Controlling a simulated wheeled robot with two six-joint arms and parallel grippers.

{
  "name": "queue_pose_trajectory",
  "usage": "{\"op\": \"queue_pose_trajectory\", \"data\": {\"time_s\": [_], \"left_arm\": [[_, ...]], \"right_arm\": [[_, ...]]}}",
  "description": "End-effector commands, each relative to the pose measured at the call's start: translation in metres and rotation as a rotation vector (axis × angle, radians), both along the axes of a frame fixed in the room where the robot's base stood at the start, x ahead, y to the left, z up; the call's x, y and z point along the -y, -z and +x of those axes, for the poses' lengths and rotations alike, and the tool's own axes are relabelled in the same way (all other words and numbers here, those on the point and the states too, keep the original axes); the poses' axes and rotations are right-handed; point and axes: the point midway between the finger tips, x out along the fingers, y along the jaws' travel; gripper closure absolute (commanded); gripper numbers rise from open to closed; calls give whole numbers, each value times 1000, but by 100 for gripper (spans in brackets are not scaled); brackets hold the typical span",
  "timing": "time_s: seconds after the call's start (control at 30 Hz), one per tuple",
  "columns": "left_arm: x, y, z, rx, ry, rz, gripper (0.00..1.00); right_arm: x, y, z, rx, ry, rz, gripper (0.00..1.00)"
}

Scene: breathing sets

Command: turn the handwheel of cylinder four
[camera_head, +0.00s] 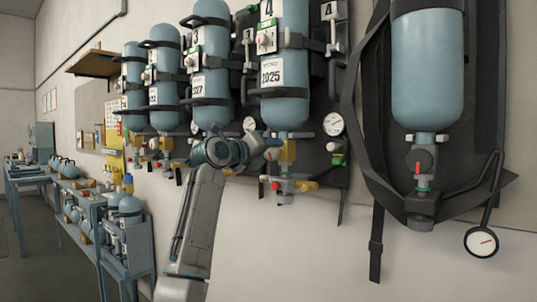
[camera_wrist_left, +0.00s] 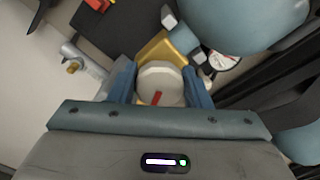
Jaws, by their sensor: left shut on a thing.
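Cylinder four (camera_head: 284,60) is a light-blue cylinder on the wall panel, with a "4" tag and a "2025" label. Its yellow valve body (camera_head: 288,150) is below it, and also shows in the left wrist view (camera_wrist_left: 157,48). My left gripper (camera_head: 271,147) is at this valve. In the left wrist view, its blue fingers (camera_wrist_left: 158,78) are shut on the cream handwheel (camera_wrist_left: 165,77), one on each side. A red mark on the wheel's face points toward the lower left of that picture. In the head view the handwheel is hidden by the gripper. My right gripper is not in view.
A red-marked fitting (camera_head: 279,185) hangs just below the valve, and a gauge (camera_head: 333,124) is to its right. More cylinders (camera_head: 210,60) hang to the left. A harness-mounted cylinder (camera_head: 427,70) hangs at right.

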Motion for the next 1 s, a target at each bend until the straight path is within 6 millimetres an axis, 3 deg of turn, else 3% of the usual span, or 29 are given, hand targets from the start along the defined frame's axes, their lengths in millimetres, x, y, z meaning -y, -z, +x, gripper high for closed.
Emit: {"op": "queue_pose_trajectory", "data": {"time_s": [0.4, 0.93, 0.97, 1.0], "left_arm": [[1, 0, 0, 102, 0, 144, 79], [1, 0, 0, 114, -1, 160, 79], [1, 0, 0, 114, -1, 160, 50], [1, 0, 0, 114, -1, 160, 42]], "right_arm": [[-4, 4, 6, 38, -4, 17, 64], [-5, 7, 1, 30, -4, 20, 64], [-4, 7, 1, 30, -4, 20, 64], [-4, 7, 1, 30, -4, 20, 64]]}}
